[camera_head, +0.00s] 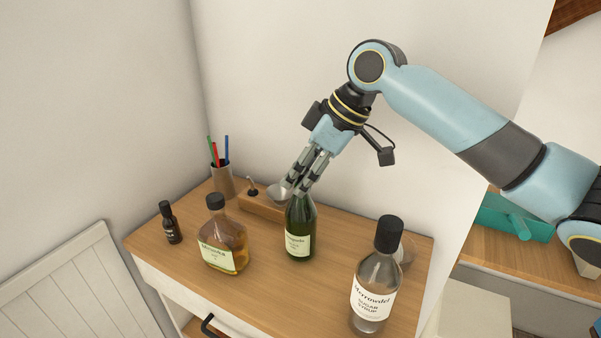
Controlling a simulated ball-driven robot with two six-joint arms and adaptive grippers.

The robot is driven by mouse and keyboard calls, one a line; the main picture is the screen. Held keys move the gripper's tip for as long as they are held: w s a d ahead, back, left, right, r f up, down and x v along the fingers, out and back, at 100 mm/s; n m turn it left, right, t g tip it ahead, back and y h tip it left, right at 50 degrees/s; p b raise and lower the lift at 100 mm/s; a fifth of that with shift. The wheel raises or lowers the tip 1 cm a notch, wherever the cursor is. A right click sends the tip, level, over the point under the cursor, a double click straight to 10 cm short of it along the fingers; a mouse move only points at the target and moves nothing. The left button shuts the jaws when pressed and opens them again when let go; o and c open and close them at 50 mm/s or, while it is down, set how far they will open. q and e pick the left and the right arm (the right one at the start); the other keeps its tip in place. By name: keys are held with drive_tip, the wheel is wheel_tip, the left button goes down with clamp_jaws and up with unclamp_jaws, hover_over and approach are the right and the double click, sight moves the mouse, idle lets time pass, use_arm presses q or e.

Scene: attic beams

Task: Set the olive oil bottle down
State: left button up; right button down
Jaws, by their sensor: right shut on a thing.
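A dark green bottle (300,230) with a pale label, which I take to be the olive oil bottle, is upright over the middle of the wooden cabinet top (270,300). The small print on its label is too small to read. My right gripper (301,192) comes down from above and is shut on the neck of this bottle, hiding its upper end. The bottle's base is at or very near the wood; I cannot tell whether it touches. My left gripper is not in view.
A clear sugar syrup bottle (374,289) stands front right, with a glass object partly behind it. An amber bottle (222,236) and a small dark bottle (170,224) stand left. Behind are a pen cup (222,182) and a wooden block (262,200) with a metal item.

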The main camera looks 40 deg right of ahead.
drive_tip(key=shift+f, duration=0.15)
drive_tip(key=c, duration=1)
unclamp_jaws()
drive_tip(key=shift+c, duration=0.2)
drive_tip(key=v, duration=1.2)
